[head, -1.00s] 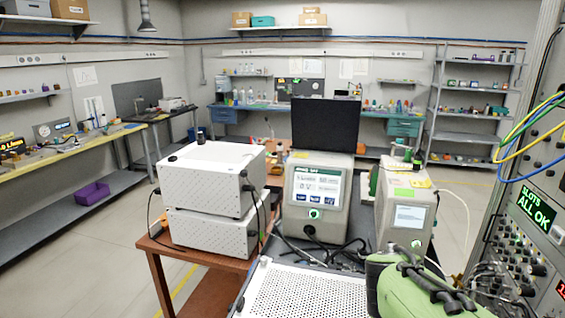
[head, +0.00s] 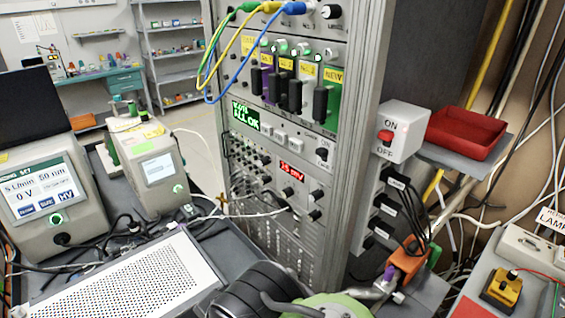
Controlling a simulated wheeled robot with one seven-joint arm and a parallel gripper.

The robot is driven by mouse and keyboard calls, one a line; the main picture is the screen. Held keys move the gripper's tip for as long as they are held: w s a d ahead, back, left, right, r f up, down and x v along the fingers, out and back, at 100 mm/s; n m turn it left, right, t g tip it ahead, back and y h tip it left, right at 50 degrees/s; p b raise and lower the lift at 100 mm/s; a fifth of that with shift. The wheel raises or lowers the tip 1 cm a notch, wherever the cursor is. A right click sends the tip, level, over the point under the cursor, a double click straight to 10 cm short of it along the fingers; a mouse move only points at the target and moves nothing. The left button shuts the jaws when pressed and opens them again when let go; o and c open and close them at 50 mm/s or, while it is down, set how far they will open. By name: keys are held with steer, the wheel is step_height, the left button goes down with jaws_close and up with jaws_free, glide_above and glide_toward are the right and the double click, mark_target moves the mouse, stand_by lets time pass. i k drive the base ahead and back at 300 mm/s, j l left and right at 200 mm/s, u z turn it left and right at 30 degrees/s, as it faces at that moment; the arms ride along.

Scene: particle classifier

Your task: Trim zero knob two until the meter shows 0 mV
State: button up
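The meter (head: 291,172) is a small red-lit display on the instrument rack, right of the green ALL OK screen. It reads in mV, but the digits are too small to read surely. Dark knobs sit at its right: one upper (head: 317,195) and one lower (head: 315,215). Another knob (head: 322,154) is higher up. I cannot read which is zero knob two. My green and black arm shows at the bottom edge, below the rack, apart from the knobs. I cannot make out my gripper's fingers.
The rack (head: 360,100) has colored cables and black sliders on its upper panels. A perforated white box (head: 130,285) lies at front left. A switch box (head: 400,130), a red tray (head: 466,133) and an orange block (head: 408,262) with black cables are at right.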

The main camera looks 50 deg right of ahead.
mark_target(318, 193)
steer(key=l+z, duration=0.15)
steer(key=z, duration=1.2)
